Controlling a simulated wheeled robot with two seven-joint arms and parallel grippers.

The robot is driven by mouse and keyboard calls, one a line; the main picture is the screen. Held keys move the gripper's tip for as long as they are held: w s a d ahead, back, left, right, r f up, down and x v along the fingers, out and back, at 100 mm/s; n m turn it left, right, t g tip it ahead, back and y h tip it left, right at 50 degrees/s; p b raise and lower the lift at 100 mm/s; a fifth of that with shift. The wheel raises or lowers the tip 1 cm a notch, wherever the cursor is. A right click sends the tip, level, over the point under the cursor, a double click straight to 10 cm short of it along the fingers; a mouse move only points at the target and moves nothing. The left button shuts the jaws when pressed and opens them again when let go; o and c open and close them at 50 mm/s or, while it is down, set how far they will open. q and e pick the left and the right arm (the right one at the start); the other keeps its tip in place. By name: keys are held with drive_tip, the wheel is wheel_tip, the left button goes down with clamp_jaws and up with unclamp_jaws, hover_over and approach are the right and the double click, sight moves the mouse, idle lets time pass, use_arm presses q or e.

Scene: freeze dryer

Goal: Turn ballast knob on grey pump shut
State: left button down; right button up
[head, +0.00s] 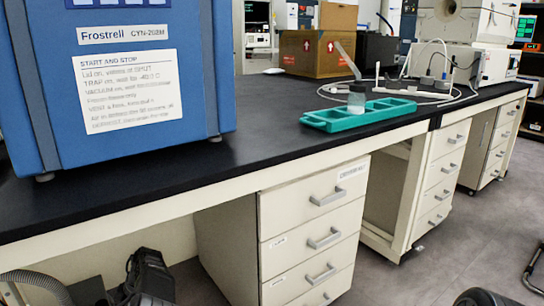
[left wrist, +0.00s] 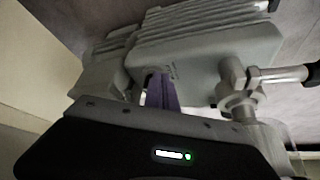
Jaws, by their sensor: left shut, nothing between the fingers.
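The grey pump (left wrist: 205,50), with a ribbed light-grey housing, fills the upper middle of the left wrist view. Pipe fittings (left wrist: 240,90) stand at its right side. My left gripper (left wrist: 160,78) is shut and empty, its narrow purple fingers pointing at the pump's near face. The tips overlap the housing in the picture; I cannot tell if they touch it. I cannot make out the ballast knob; the fingers may hide it. In the head view, a dark shape low at the left, under the bench, seems to be part of my left arm. My right gripper is not in view.
A black-topped bench (head: 250,155) carries a blue freeze dryer (head: 115,75), a teal tray (head: 345,122) and a cardboard box (head: 310,53). Below are drawer units (head: 310,235) and a ribbed hose (head: 35,285) at lower left. Open floor lies at the right.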

use_arm(q)
drive_tip(key=shift+a, duration=0.3)
idle(0.8)
drive_tip(key=shift+w+b, duration=0.3)
drive_tip(key=shift+b, duration=0.25)
drive_tip(key=shift+w, duration=0.1)
drive_tip(key=shift+d, duration=0.35)
wheel_tip(320, 180, up, 6)
drive_tip(key=p, duration=0.3)
drive_tip(key=shift+w+d, duration=0.1)
drive_tip(key=shift+d, duration=0.05)
idle(0.3)
